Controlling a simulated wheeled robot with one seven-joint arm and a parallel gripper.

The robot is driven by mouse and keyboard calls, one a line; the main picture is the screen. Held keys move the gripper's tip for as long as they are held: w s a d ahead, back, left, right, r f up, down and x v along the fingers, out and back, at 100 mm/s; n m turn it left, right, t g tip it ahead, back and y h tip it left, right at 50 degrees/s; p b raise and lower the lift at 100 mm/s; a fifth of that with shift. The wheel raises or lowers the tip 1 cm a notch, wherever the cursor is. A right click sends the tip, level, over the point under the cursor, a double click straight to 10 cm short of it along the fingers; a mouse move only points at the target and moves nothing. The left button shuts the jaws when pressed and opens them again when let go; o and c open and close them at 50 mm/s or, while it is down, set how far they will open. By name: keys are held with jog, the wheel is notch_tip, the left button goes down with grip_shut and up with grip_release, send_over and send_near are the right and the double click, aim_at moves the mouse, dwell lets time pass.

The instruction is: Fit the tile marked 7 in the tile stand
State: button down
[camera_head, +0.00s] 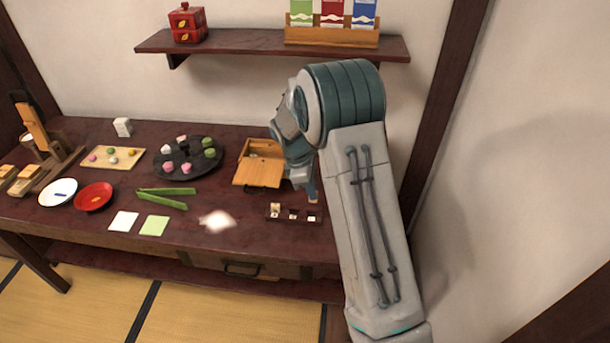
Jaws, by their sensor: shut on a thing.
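My gripper (312,197) points down over the right end of a small dark brown tile stand (284,216) near the front right of the table. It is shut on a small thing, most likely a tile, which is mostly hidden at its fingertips. Pale tiles show in the stand: a left one (275,210), a middle one (292,214) and a right one (312,217) just below my gripper. I cannot read any marks, so I cannot tell which is the 7. I cannot tell whether the held thing touches the stand.
An open wooden box (262,168) stands just left of my arm. Green strips (165,198), a round dark tray (190,160) of sweets, a red dish (94,197) and a white dish (58,193) lie farther left. A blurred white patch (217,220) shows near the front edge.

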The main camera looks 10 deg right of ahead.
aim_at(310, 201)
jog(key=shift+w+d, duration=0.1)
jog(key=shift+w, duration=0.1)
jog(key=shift+f, duration=0.15)
jog(key=f+b, duration=0.1)
jog(key=f, duration=0.1)
jog(key=f+b, duration=0.1)
jog(key=shift+s+a+b, duration=0.1)
jog(key=shift+a+b, duration=0.15)
jog(key=shift+b, duration=0.05)
jog(key=shift+f+b, duration=0.45)
jog(key=shift+f, duration=0.2)
jog(key=shift+a+b+x, duration=0.1)
jog(key=shift+b+x, duration=0.25)
jog(key=shift+x, duration=0.3)
jog(key=shift+a+b+x, duration=0.15)
jog(key=shift+b+x, duration=0.15)
jog(key=shift+x, duration=0.3)
jog(key=c, duration=1.4)
grip_release()
jog(key=shift+f, duration=0.1)
